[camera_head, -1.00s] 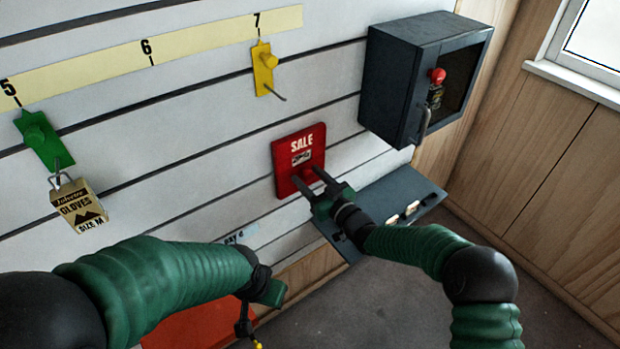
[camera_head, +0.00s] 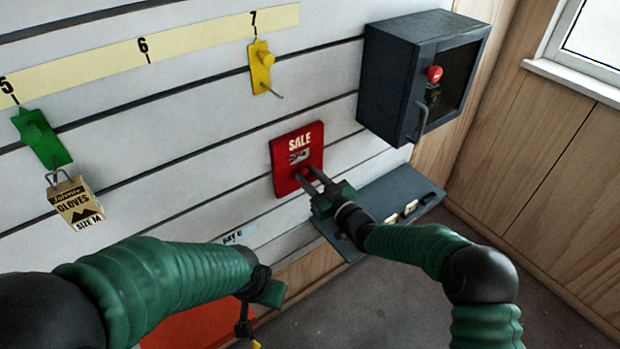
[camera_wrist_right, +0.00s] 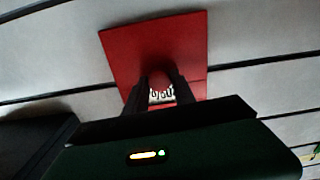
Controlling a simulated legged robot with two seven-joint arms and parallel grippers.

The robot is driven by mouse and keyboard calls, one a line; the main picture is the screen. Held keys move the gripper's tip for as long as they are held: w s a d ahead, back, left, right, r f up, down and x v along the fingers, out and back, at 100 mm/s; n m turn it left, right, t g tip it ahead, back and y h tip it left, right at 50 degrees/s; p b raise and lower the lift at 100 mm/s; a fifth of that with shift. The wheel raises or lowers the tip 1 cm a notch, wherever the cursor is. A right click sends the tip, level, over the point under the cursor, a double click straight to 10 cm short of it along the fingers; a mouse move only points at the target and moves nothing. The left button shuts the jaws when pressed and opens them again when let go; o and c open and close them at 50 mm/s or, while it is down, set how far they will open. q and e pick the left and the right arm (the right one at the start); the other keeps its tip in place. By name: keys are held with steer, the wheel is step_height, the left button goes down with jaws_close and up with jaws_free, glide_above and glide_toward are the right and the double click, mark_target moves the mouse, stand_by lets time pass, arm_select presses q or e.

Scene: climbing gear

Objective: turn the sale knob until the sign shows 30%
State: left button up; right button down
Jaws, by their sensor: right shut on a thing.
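The red sale sign (camera_head: 283,166) is on the slatted wall, with the word SALE at its top and a small display window (camera_head: 300,157) whose figures are too blurred to read. The sign also shows in the right wrist view (camera_wrist_right: 125,55). My right gripper (camera_head: 307,173) is at the lower part of the sign, shut on the red sale knob (camera_wrist_right: 160,75), its fingers on either side; they hide most of the knob in the head view. My left gripper (camera_head: 258,310) is low at the left, away from the sign; its fingers are not clear.
A dark cabinet (camera_head: 385,85) with a red button (camera_head: 435,74) hangs right of the sign. A grey shelf (camera_head: 425,200) lies below. A green hook plate (camera_head: 42,138) holds a gloves tag (camera_head: 78,208); a yellow hook (camera_head: 262,68) is above the sign.

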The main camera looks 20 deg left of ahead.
steer(key=shift+f+n+b, duration=0.15)
steer(key=shift+n+b, duration=0.45)
steer(key=n+b, duration=1.2)
steer(key=b, duration=0.1)
steer(key=shift+a+f+n, duration=0.15)
steer(key=shift+f+n, duration=0.05)
steer(key=shift+n, duration=0.1)
steer(key=n+b, duration=0.3)
steer(key=shift+s+r, duration=0.1)
steer(key=shift+n, duration=0.3)
steer(key=c, duration=1.3)
jaws_free()
steer(key=shift+o, duration=1.1)
steer(key=shift+a, duration=0.1)
